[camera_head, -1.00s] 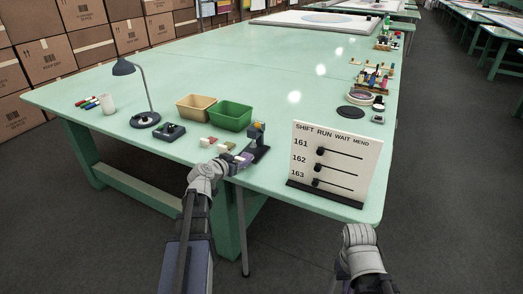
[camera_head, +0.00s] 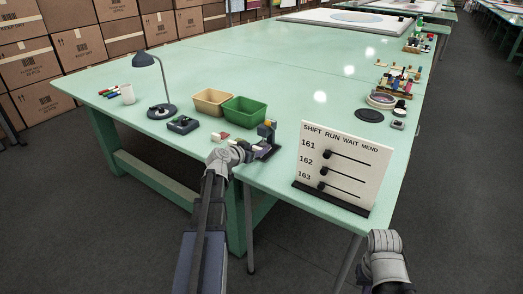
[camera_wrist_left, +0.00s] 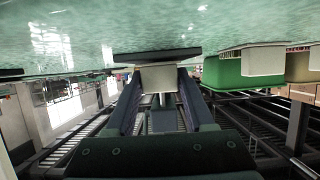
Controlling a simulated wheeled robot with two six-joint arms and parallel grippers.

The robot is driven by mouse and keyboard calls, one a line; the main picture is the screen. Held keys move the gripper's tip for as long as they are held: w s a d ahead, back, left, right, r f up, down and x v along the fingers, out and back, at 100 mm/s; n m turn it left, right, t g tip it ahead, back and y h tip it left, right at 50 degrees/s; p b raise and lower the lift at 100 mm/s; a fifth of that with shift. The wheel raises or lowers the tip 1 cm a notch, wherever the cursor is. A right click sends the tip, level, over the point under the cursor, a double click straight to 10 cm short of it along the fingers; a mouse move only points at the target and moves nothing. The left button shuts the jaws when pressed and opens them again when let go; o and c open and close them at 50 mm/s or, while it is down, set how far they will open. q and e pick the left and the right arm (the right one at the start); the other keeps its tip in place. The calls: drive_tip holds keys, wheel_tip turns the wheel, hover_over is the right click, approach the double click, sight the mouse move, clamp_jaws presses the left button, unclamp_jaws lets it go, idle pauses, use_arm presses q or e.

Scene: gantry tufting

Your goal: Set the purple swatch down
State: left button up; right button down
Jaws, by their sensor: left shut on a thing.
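My left gripper (camera_head: 249,151) is at the table's near edge, just left of a small dark stand (camera_head: 267,140) with a yellow-orange top. In the left wrist view its jaws (camera_wrist_left: 160,98) are shut on a small block-like piece, the purple swatch (camera_wrist_left: 160,77), whose visible face looks pale grey. A dark flat plate (camera_wrist_left: 157,55) shows right against that piece; I cannot tell whether they touch. In the head view the swatch is mostly hidden by my wrist.
A tan bin (camera_head: 212,101) and a green bin (camera_head: 243,111) stand behind the gripper. Small red and white pieces (camera_head: 222,137) lie left of the stand. A sign board (camera_head: 343,165) stands to the right, and a lamp (camera_head: 160,110) to the left. The table's middle is clear.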

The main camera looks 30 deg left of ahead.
use_arm(q)
drive_tip(key=shift+f, duration=0.2)
drive_tip(key=o, duration=1.3)
drive_tip(key=shift+r, duration=0.1)
drive_tip(key=shift+s+r, duration=0.1)
drive_tip(key=shift+r, duration=0.15)
drive_tip(key=p+v, duration=0.4)
drive_tip(key=v, duration=0.6)
drive_tip(key=shift+s+r, duration=0.15)
drive_tip(key=shift+s, duration=0.05)
drive_tip(key=shift+s+r+p, duration=0.15)
drive_tip(key=shift+s+p, duration=0.15)
drive_tip(key=shift+s, duration=0.25)
